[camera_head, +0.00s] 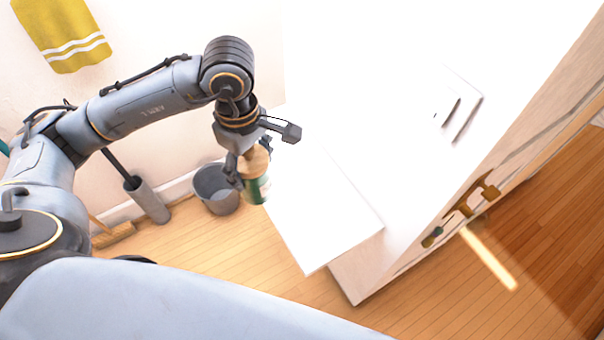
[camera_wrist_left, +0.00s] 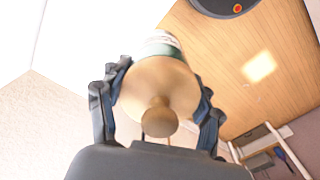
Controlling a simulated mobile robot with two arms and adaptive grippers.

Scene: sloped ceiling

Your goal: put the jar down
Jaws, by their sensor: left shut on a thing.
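The jar (camera_head: 254,188) has a tan wooden lid with a round knob and a green and white body. My left gripper (camera_head: 248,172) is shut on it and holds it near the left edge of a white surface (camera_head: 322,212). In the left wrist view the jar (camera_wrist_left: 158,85) sits between both fingers (camera_wrist_left: 157,100), its knob toward the camera. The head view does not show clearly whether its base touches anything. My right gripper is not in view.
A grey bucket (camera_head: 216,190) stands on the wooden floor below and left of the jar. A grey cylinder (camera_head: 148,200) with a dark handle and a brush (camera_head: 114,235) are further left. A yellow towel (camera_head: 62,35) hangs on the wall. The white surface looks mostly bare.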

